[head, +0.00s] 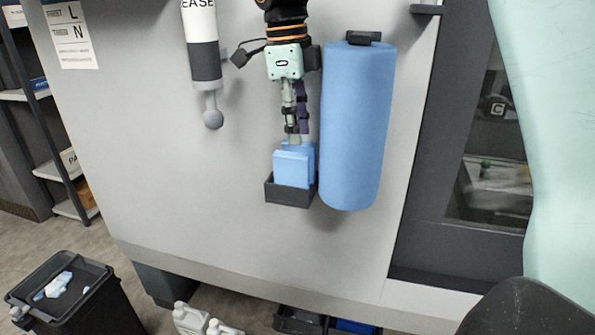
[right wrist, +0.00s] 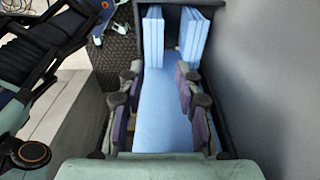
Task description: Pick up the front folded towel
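Two upright light-blue folded towels stand in a dark wall holder (head: 288,195). The front towel (head: 290,170) hides most of the back one (head: 311,150). In the right wrist view, the front towel (right wrist: 152,38) is left and the back towel (right wrist: 192,38) is right, nearer the wall, with a gap between. My right gripper (head: 293,135) points down just above the towels. Its fingers (right wrist: 162,95) are apart, holding nothing that I can see. Whether the tips are level with the towel tops is unclear. My left gripper is not in view.
A large blue roll (head: 357,125) hangs close right of the holder. The wall panel (head: 150,150) between is bare.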

